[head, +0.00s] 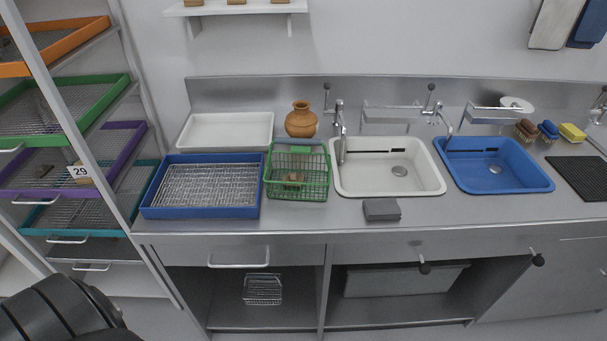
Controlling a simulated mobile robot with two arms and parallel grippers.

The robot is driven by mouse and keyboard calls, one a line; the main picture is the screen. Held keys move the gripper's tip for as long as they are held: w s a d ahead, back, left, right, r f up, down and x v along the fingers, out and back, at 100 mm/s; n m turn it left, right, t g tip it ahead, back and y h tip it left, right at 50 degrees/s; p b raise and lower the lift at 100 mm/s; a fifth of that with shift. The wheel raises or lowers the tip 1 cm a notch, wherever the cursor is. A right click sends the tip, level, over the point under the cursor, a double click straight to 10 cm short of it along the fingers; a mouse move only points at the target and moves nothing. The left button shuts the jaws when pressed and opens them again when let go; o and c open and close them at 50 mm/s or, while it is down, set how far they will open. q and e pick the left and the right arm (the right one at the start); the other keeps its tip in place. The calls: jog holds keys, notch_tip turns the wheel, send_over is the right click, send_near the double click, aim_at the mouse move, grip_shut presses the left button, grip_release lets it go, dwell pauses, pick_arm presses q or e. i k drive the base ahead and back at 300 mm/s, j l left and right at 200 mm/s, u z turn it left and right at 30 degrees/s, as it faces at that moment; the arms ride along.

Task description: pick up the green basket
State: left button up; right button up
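The green basket (297,191) stands upright on the steel counter, between the blue tray and the white sink. Its wire walls are open mesh, and a few brown pieces (293,179) lie inside it. A bar, which looks like its handle, crosses near its back edge. Neither of my grippers shows in the head view. Only a dark part of my own body shows at the bottom left, well away from the basket.
A blue tray (151,199) with a mesh rack is close left of the basket. A terracotta pot (301,121) stands behind it, and the white sink (431,181) is close right. A grey block (381,209) lies near the front edge (300,226). A drawer rack (95,100) stands left.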

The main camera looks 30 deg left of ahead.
aim_at(295, 150)
jog(key=k+j+z, duration=0.2)
jog(key=j, duration=0.2)
jog(key=k+j+z, duration=0.2)
jog(key=j, duration=0.25)
jog(key=k+j+z, duration=0.2)
jog(key=j, duration=0.2)
jog(key=i, duration=0.1)
